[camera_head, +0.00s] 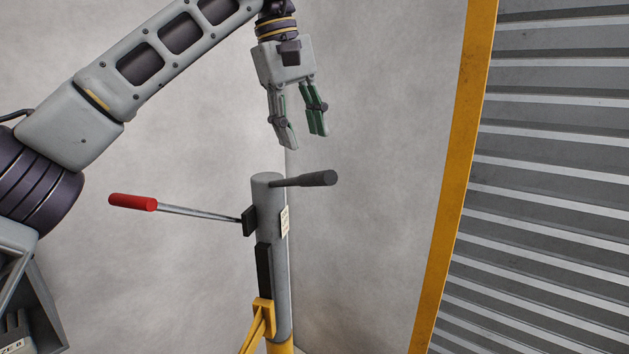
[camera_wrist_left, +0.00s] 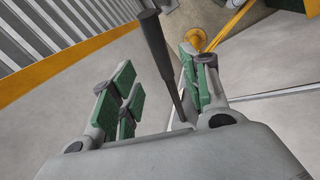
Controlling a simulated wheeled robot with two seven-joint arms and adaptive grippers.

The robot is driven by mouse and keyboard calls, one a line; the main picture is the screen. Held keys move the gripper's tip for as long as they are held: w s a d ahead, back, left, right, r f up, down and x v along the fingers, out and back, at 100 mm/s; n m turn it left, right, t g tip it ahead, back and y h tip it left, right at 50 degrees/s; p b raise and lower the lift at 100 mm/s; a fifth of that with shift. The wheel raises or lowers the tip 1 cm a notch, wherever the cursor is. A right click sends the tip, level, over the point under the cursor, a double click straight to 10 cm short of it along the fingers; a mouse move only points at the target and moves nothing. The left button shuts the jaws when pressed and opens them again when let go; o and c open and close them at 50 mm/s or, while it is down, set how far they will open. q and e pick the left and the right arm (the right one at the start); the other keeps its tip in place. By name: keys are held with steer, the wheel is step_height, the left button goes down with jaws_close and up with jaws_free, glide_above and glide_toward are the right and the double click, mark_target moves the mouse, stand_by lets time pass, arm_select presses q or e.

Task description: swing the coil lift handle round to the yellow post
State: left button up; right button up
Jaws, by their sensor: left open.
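A grey upright column (camera_head: 270,225) stands in the middle of the head view. A dark grey handle (camera_head: 318,179) sticks out to the right from its top. A lever with a red grip (camera_head: 132,202) reaches left from the column's side. I cannot tell for sure which one is the coil lift handle. A tall yellow post (camera_head: 456,180) stands to the right, apart from both handles. My left gripper (camera_head: 305,140) is open and empty, pointing down above the dark handle. In the left wrist view, the dark handle (camera_wrist_left: 155,45) shows between the finger lines. My right gripper is out of view.
A grey slatted shutter (camera_head: 550,180) lies right of the yellow post. The column has a yellow foot (camera_head: 280,346) with a yellow bracket (camera_head: 262,320). A plain wall stands behind. The space between the dark handle and the yellow post looks clear.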

mark_target(314, 178)
arm_select(q)
steer(key=shift+x, duration=5.2)
steer(key=shift+c, duration=0.4)
jaws_close()
